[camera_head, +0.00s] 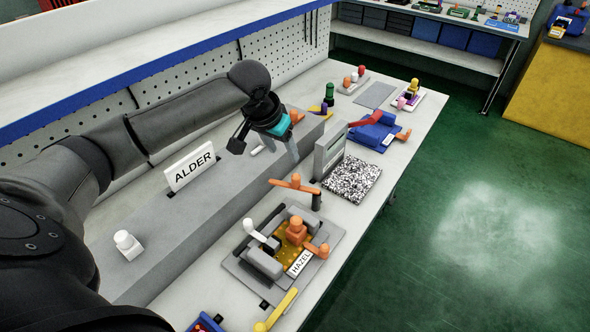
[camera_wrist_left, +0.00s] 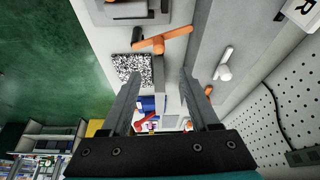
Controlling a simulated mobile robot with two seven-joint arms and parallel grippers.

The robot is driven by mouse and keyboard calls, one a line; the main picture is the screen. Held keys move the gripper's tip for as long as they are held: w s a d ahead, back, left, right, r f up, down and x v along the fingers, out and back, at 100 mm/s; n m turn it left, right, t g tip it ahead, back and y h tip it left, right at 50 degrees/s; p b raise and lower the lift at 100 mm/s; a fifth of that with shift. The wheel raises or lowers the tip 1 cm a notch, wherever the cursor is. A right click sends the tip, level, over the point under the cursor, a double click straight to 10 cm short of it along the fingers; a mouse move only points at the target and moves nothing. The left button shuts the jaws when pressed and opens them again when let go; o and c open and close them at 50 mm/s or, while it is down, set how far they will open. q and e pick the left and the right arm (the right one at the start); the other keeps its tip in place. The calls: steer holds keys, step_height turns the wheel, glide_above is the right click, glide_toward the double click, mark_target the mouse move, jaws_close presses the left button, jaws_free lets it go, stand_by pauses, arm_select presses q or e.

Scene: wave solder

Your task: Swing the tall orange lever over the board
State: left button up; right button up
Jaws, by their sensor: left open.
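The tall orange lever (camera_head: 294,184) sits on a dark post at the back right corner of the grey fixture (camera_head: 237,268) labelled HAZEL. The fixture holds a yellow board (camera_head: 265,252). The lever's arm points left along the fixture's back edge, not across the board. In the left wrist view the lever (camera_wrist_left: 168,39) lies ahead of the fingers, near the top. My left gripper (camera_head: 291,156) is open and empty, above and behind the lever, apart from it. In the left wrist view its two fingers (camera_wrist_left: 160,84) stand wide apart. My right gripper is not visible.
A grey raised ledge with an ALDER sign (camera_head: 191,167) runs behind the fixture. A grey upright box (camera_head: 328,151) and a speckled plate (camera_head: 352,179) stand to the lever's right. A blue fixture (camera_head: 374,134) is farther back. A yellow-handled piece (camera_head: 277,310) lies in front.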

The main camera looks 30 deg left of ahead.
arm_select(q)
steer(key=b, duration=0.1)
glide_toward(295, 176)
steer(key=f, duration=0.1)
steer(key=b+x, duration=0.2)
steer(key=x, duration=0.6)
steer(key=shift+w+f, duration=0.1)
steer(key=shift+w, duration=0.05)
steer(key=shift+w+f, duration=0.25)
steer(key=shift+f, duration=0.45)
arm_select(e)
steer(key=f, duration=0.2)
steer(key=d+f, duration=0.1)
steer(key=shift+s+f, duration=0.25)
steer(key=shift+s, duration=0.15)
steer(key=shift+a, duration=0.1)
arm_select(q)
steer(key=shift+c, duration=0.3)
steer(key=c, duration=0.9)
jaws_close()
